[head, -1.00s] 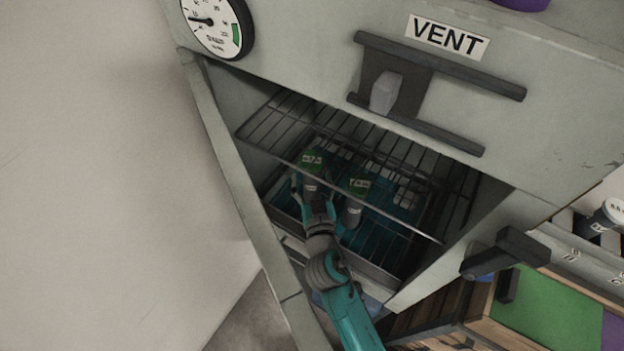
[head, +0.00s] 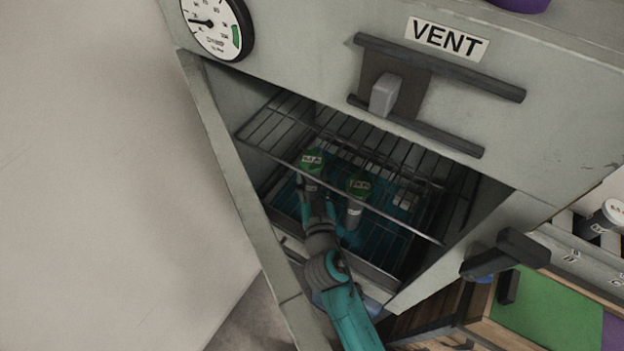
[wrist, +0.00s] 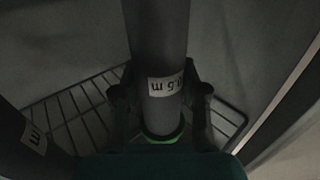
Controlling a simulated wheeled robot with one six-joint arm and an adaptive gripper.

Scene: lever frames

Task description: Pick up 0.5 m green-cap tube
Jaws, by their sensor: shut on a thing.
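Two dark grey tubes with green caps stand inside the open cabinet, below its wire shelf. The left green-cap tube (head: 312,162) is at my gripper (head: 313,190). In the wrist view this tube (wrist: 160,45) runs between the fingers and bears a white label that seems to read 0.5 m. My gripper (wrist: 160,103) is shut on it, a finger on each side. The second green-cap tube (head: 356,200) stands just to the right; its side and part of its label (wrist: 28,135) show at the left of the wrist view. Its full label is not readable.
The wire shelf (head: 290,150) spans the cabinet above my gripper. The cabinet's side wall (head: 240,180) is close on the left. A VENT slider (head: 384,94) is on the front above the opening. A dark handle (head: 505,255) juts out at the right.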

